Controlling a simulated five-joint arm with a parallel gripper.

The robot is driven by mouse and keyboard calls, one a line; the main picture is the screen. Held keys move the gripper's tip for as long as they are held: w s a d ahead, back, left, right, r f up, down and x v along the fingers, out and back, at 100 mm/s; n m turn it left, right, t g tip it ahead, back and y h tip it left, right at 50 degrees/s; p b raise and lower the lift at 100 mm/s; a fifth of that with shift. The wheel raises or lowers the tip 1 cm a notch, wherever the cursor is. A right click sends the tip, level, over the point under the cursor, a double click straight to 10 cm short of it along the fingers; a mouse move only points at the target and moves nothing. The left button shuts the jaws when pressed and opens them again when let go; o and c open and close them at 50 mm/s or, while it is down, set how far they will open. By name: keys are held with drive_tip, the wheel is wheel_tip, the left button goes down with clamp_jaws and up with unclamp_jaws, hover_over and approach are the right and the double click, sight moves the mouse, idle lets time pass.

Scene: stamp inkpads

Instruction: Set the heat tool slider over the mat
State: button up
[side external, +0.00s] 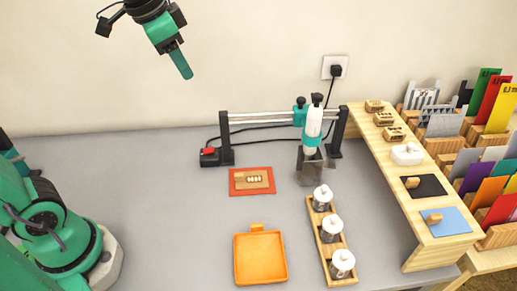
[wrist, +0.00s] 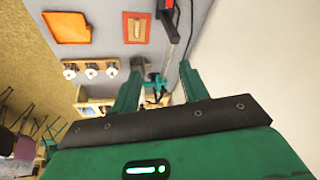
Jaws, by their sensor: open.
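The heat tool (side external: 312,130), white and teal with a black knob, hangs from the slider carriage (side external: 299,116) at the right end of a silver rail (side external: 262,117) between two black posts. Its nozzle points down, right of the mat. The red-orange mat (side external: 236,190) lies below the rail's left half, with a wooden stamp block (side external: 252,180) on it. The mat also shows at the top of the wrist view (wrist: 126,36). My gripper (side external: 182,65) is open and empty, high up, left of and above the rail.
A black box with a red switch (side external: 209,156) stands at the rail's left post. An orange tray (side external: 260,257) and a wooden rack (side external: 322,235) with three white-topped jars stand in front. A wooden shelf (side external: 440,230) runs along the right.

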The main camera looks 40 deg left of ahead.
drive_tip(key=w+d+r+m+g, duration=0.1)
drive_tip(key=w+d+r+m, duration=0.2)
drive_tip(key=w, duration=0.6)
drive_tip(key=m+g, duration=0.3)
drive_tip(key=m, duration=0.7)
hover_over(301, 99)
drive_tip(key=shift+w+f, duration=0.15)
drive_tip(key=shift+f, duration=4.95)
drive_tip(key=shift+f, duration=0.15)
drive_tip(key=shift+f, duration=3.75)
drive_tip(key=shift+c, duration=0.5)
clamp_jaws()
